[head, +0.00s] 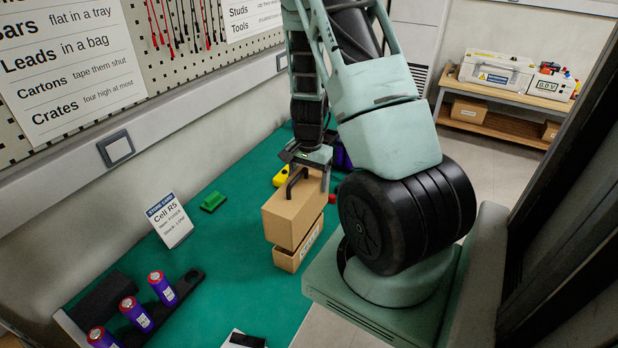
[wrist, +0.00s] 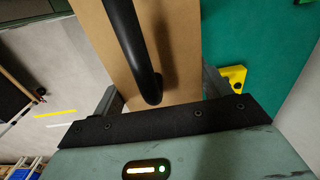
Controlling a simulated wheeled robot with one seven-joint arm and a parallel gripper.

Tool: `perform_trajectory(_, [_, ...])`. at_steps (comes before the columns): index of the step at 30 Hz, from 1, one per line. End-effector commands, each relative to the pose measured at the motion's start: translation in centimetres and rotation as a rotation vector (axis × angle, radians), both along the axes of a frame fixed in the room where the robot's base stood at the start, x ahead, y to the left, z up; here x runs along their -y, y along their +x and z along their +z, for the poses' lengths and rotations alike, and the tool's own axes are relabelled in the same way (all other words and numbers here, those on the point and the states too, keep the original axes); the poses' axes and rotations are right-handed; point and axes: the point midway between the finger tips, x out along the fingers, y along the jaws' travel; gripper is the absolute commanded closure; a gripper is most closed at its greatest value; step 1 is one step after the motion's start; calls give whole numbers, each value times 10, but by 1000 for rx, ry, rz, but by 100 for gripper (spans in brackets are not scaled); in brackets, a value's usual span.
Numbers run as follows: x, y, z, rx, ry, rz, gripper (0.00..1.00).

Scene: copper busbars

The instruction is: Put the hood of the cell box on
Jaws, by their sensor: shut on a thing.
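The hood (head: 283,222) is a tan cover with a black arched handle (head: 297,182) on top. My gripper (head: 308,158) is at the hood's far end, with a finger on either side of it, shut on it. In the wrist view, the hood's tan top (wrist: 184,45) and black handle (wrist: 133,45) lie between the fingers (wrist: 160,98). The lower cell box (head: 287,260), tan with a white label, stands on the green mat beneath the hood. The hood looks slightly raised and offset to the left over it. The box's inside is hidden.
A green block (head: 213,200) and a yellow thing (head: 281,177) lie on the green mat (head: 235,260). A Cell R5 card (head: 169,220) stands near the wall. Purple cells (head: 136,313) sit in a black holder at front left.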

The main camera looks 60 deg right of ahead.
Motion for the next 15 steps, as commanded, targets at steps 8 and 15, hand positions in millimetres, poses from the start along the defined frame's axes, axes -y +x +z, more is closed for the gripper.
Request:
perform_trajectory(8, [0, 0, -1, 0, 0, 0, 47])
perform_trajectory(15, [0, 0, -9, 0, 0, 0, 47])
